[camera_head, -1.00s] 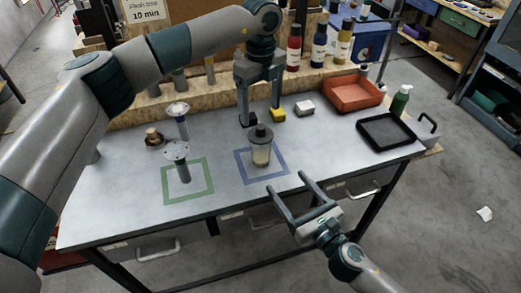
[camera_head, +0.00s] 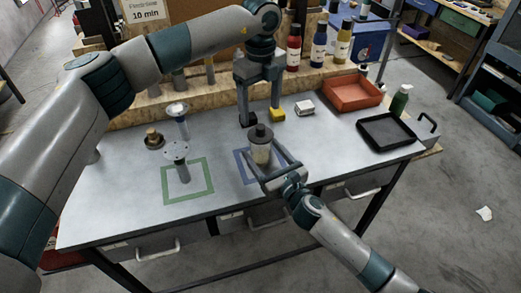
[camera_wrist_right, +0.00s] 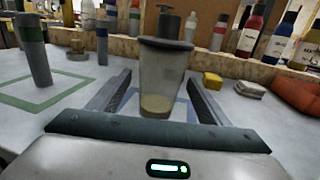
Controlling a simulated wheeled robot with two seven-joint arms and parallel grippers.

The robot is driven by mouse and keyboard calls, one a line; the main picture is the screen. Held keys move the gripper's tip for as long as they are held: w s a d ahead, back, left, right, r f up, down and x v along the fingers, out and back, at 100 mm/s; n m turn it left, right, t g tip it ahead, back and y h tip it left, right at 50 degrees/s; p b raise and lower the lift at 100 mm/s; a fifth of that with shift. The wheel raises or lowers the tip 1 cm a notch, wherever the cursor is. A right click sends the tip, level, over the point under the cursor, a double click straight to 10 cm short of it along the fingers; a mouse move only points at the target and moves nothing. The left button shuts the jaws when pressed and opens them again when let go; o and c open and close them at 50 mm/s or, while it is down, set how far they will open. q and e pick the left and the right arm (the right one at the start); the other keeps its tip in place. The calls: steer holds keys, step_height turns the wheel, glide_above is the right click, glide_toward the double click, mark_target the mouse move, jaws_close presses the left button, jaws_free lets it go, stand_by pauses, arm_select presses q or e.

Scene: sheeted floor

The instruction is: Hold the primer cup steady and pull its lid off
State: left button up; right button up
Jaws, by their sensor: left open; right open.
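The primer cup (camera_head: 260,154) is a clear, upright cup with some tan contents low inside, standing within the blue square outline. It also shows in the right wrist view (camera_wrist_right: 158,80). Its dark lid (camera_head: 260,133), with a knob on top, is on the cup; the lid shows in the right wrist view (camera_wrist_right: 167,42). My right gripper (camera_head: 267,165) is open, with its fingers on either side of the cup's lower part; contact cannot be told. My left gripper (camera_head: 261,119) is open, pointing down above and behind the lid, apart from it.
A green square outline (camera_head: 188,197) lies to the left, with a grey cylinder-like piece (camera_head: 183,170) in it. A yellow block (camera_head: 278,115), a small white box (camera_head: 304,108), an orange tray (camera_head: 355,94) and a black tray (camera_head: 386,132) stand to the right. Paint bottles line the back shelf.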

steer(key=shift+x, duration=0.85)
